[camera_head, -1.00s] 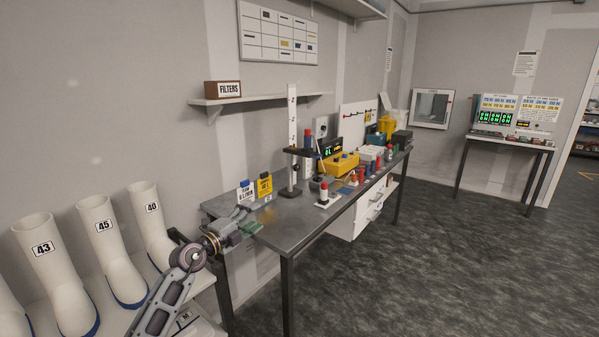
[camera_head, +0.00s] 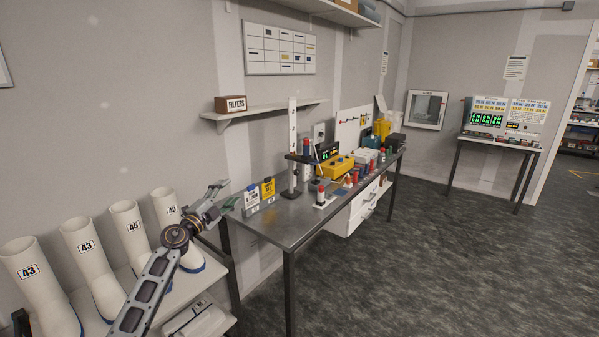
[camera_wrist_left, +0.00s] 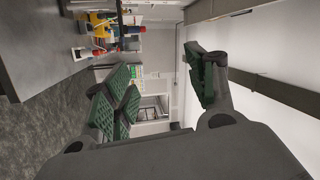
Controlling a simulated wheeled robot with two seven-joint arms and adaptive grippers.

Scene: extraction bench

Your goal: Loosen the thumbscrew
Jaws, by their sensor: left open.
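A stand with a tall white scale (camera_head: 292,130) rises from the metal bench (camera_head: 268,226). A dark cross-arm (camera_head: 300,158) sits partway up it. The thumbscrew is too small to make out for certain. My left gripper (camera_head: 226,196) is open and empty at the left end of the bench, left of the stand and apart from it. In the left wrist view its two green-padded fingers (camera_wrist_left: 163,85) are wide apart with nothing between them, and the bench top (camera_wrist_left: 40,40) lies sideways at upper left. My right gripper is not in view.
Blue and yellow tags (camera_head: 267,188) stand near the gripper at the bench's left end. A yellow box (camera_head: 337,167) and several small items crowd the bench's far part. White boots (camera_head: 92,262) stand at left. A wall shelf (camera_head: 260,109) hangs above. The floor at right is clear.

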